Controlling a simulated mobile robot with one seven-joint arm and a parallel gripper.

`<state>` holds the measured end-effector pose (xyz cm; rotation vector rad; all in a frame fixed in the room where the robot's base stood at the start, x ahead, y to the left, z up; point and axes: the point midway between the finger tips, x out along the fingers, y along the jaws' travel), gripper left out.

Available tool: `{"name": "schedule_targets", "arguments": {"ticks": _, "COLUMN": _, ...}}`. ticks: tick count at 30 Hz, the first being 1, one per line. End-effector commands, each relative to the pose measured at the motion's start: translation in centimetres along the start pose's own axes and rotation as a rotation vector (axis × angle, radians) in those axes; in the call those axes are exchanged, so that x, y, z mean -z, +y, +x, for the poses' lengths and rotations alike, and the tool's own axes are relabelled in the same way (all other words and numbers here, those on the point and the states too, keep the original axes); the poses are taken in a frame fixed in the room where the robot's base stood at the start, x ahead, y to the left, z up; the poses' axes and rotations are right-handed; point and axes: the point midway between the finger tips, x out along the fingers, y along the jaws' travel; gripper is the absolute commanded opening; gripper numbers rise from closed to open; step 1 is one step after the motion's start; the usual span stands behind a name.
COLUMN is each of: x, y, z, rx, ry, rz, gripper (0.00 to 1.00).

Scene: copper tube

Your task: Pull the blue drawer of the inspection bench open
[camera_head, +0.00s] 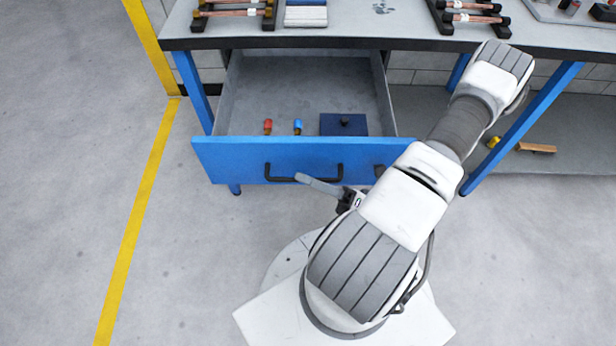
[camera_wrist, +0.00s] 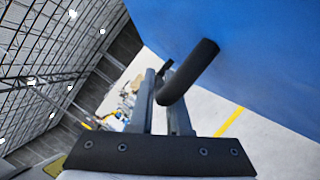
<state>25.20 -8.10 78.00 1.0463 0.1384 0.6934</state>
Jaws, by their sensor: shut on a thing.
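The blue drawer (camera_head: 225,160) of the inspection bench (camera_head: 330,43) stands pulled out, with its grey inside showing in the head view. Its black bar handle (camera_head: 278,179) is on the front panel. My gripper (camera_head: 304,180) reaches the handle's lower bar from the right. In the wrist view, the handle (camera_wrist: 192,70) passes between the two grey fingers of my gripper (camera_wrist: 163,88), which is shut on it. The blue front panel (camera_wrist: 245,45) fills the upper right there. The fingertips are partly hidden by the handle.
The drawer holds a red-capped piece (camera_head: 267,126), a blue-capped piece (camera_head: 298,126) and a dark blue block (camera_head: 343,125). Racks with copper tubes (camera_head: 232,12) stand on the bench. A lower shelf (camera_head: 560,165) is at the right. Floor left of the drawer is clear.

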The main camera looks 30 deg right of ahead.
Motion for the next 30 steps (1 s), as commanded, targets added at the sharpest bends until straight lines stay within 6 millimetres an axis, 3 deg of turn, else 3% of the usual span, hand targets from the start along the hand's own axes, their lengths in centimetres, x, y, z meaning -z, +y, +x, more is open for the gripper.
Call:
{"name": "schedule_targets", "arguments": {"ticks": 1, "x": 0.0, "y": -0.1, "z": -0.1, "rx": 0.003, "ry": 0.001, "rz": -0.001, "gripper": 0.17}}
{"name": "schedule_targets", "arguments": {"ticks": 6, "x": 0.0, "y": -0.1, "z": -0.1, "rx": 0.002, "ry": 0.0, "rz": -0.001, "gripper": 0.45}}
{"name": "schedule_targets", "arguments": {"ticks": 17, "x": 0.0, "y": -0.1, "z": -0.5, "rx": 0.001, "ry": 0.0, "rz": -0.001, "gripper": 0.45}}
{"name": "schedule_targets", "arguments": {"ticks": 23, "x": 0.0, "y": -0.1, "z": -3.7, "rx": 0.004, "ry": -0.001, "rz": -0.003, "gripper": 0.45}}
{"name": "schedule_targets", "arguments": {"ticks": 30, "x": 0.0, "y": -0.1, "z": -9.7, "rx": 0.005, "ry": 0.0, "rz": -0.003, "gripper": 0.45}}
